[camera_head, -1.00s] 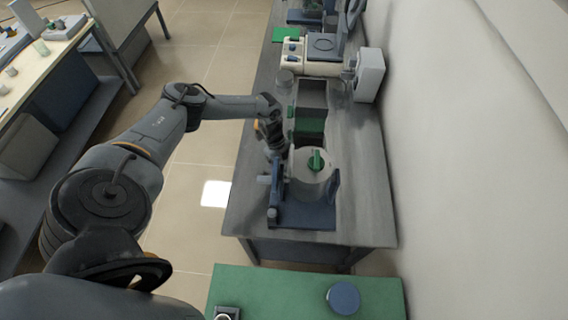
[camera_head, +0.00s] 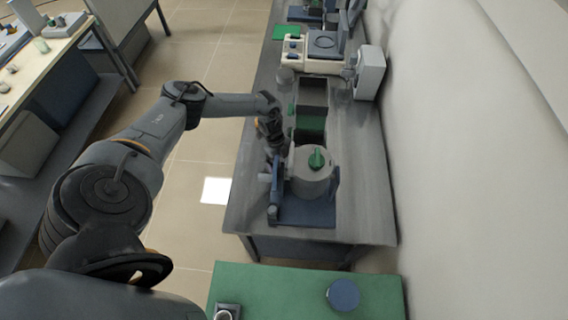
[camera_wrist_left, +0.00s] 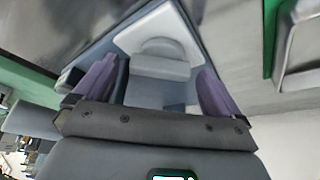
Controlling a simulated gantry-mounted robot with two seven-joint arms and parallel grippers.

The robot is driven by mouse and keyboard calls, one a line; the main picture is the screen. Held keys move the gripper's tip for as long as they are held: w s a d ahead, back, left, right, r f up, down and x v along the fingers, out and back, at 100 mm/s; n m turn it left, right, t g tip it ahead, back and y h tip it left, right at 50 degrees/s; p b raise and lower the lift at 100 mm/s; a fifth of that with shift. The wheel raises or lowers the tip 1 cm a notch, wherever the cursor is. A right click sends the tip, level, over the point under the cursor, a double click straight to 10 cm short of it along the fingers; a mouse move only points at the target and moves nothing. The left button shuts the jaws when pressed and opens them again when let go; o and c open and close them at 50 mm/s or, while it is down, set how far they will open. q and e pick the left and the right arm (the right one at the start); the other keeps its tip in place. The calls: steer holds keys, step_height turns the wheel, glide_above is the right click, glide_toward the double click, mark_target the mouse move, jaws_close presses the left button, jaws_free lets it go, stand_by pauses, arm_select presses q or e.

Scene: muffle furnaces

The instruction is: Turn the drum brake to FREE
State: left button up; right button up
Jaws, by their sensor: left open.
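A pale grey drum (camera_head: 311,178) with a green handle (camera_head: 317,159) on top stands on a blue base (camera_head: 305,212) at the near end of the grey bench. A blue upright part (camera_head: 277,185) stands at the drum's left, with a small grey piece (camera_head: 264,178) sticking out from it. No FREE marking is readable. My left gripper (camera_head: 277,150) is at the drum's upper left, partly hidden by its wrist. In the left wrist view its two purple fingers (camera_wrist_left: 156,88) are apart, with a pale rounded block (camera_wrist_left: 162,62) beyond and between them. Contact cannot be told. My right gripper is not in view.
A green-topped table (camera_head: 285,285) with a round blue lid (camera_head: 343,295) stands in front. Behind the drum are a dark open box (camera_head: 311,95) and a cream device (camera_head: 320,62). A white unit (camera_head: 369,74) stands near the wall. The bench's right strip is clear.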

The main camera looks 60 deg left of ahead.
arm_select(q)
steer(key=shift+r, duration=0.1)
steer(key=w+v, duration=0.1)
steer(key=v, duration=0.9)
steer(key=shift+s+a+r, duration=0.2)
steer(key=shift+s+r, duration=0.1)
steer(key=shift+s, duration=0.15)
